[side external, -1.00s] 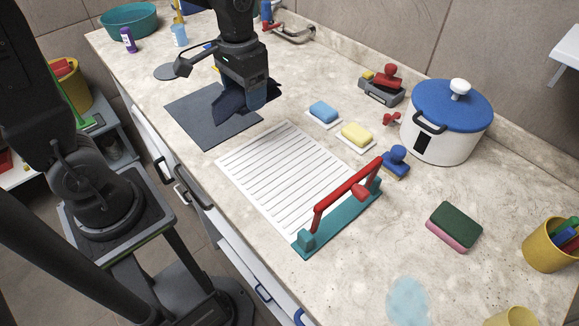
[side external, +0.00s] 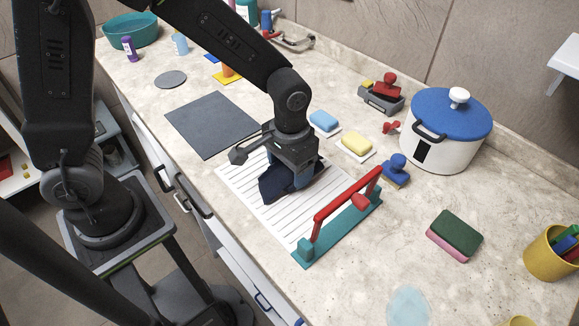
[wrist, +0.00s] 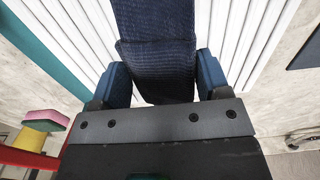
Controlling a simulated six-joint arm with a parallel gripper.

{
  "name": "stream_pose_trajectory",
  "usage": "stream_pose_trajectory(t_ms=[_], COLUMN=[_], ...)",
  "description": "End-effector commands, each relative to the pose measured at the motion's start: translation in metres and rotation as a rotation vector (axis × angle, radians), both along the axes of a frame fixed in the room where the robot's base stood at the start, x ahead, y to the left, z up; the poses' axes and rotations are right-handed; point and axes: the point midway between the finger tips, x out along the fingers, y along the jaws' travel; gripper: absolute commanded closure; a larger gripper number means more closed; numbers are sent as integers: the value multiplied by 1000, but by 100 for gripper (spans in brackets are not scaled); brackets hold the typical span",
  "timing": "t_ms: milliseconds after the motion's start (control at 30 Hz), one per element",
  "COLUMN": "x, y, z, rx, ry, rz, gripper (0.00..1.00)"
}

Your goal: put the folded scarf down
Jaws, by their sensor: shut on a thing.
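The folded scarf (side external: 273,188) is dark navy and hangs below my gripper over the white ribbed board. My gripper (side external: 304,178) is shut on it. In the wrist view the scarf (wrist: 157,60) fills the space between the two blue fingers of my gripper (wrist: 166,85), and its far part runs out over the white slats (wrist: 238,35). The white ribbed board (side external: 270,213) lies flat on the counter under the scarf. I cannot tell whether the scarf's underside touches the board.
A teal stand with a red bar (side external: 345,230) edges the board's right side. A dark slate mat (side external: 213,125) lies bare to the left. Blue and yellow sponges (side external: 356,143) sit behind. A white pot with a blue lid (side external: 455,115) stands at right.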

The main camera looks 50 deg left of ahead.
Motion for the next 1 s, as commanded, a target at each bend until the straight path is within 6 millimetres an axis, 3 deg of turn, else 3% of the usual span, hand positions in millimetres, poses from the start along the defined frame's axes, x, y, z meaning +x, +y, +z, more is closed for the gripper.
stream_pose_trajectory(t_ms=[467,500,700,1000], x=[0,0,0,0], y=[0,0,0,0], z=[-11,-10,-10,-8], rx=[0,0,0,0], ry=[0,0,0,-1], rz=[0,0,0,0], gripper=[55,27,8,5])
